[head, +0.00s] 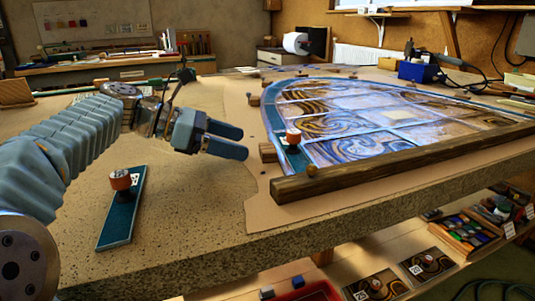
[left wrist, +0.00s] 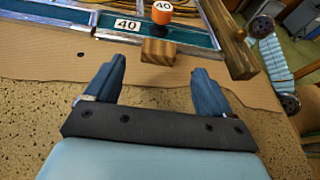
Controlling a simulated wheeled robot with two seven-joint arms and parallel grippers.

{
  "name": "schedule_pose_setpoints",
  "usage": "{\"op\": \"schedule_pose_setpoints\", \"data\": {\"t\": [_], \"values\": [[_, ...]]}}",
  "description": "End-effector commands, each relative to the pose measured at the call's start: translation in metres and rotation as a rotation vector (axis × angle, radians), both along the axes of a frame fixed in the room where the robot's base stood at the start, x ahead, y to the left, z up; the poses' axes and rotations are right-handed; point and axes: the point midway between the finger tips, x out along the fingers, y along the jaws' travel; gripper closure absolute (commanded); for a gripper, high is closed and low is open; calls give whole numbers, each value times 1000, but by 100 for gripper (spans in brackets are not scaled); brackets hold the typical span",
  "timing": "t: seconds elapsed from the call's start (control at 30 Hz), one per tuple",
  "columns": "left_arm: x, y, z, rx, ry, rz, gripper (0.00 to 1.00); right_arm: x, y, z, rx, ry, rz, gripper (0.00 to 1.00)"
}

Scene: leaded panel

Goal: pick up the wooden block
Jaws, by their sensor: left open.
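A small wooden block (head: 267,152) lies on the brown sheet at the left end of the leaded panel (head: 350,118), beside its blue-green border. My left gripper (head: 244,141) is open and empty, its fingers pointing toward the block from the left. In the left wrist view the block (left wrist: 158,51) lies ahead of the open fingers (left wrist: 160,75), roughly centred between them and apart from both. Its end face shows there. Other small wooden blocks, such as one at the panel's far left edge (head: 254,100), sit around the panel. My right gripper is out of view.
A long wooden bar (head: 400,163) runs along the panel's near edge. An orange-topped knob (head: 293,137) stands on the border close to the block. A loose teal strip with an orange-topped knob (head: 122,210) lies at the left. Bare bench (head: 200,225) lies between.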

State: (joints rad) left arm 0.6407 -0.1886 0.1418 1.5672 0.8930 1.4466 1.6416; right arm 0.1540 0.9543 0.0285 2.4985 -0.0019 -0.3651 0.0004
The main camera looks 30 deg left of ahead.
Motion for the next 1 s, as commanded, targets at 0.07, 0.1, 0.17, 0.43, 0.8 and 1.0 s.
{"op": "schedule_pose_setpoints", "data": {"t": [0.07, 0.1, 0.17, 0.43, 0.8, 1.0], "values": [[7, -7, -5, -1, 2, -2, 17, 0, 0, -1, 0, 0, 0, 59], [11, -12, -8, -1, 2, -2, 17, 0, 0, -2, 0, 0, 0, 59], [17, -19, -12, -1, 2, -2, 17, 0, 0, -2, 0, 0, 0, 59], [30, -34, -19, 0, -1, 0, 17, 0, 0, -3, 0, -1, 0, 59], [30, -34, -19, 0, -2, -1, 52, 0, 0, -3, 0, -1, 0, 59], [30, -34, -18, 0, -2, -1, 81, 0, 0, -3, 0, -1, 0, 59]]}}
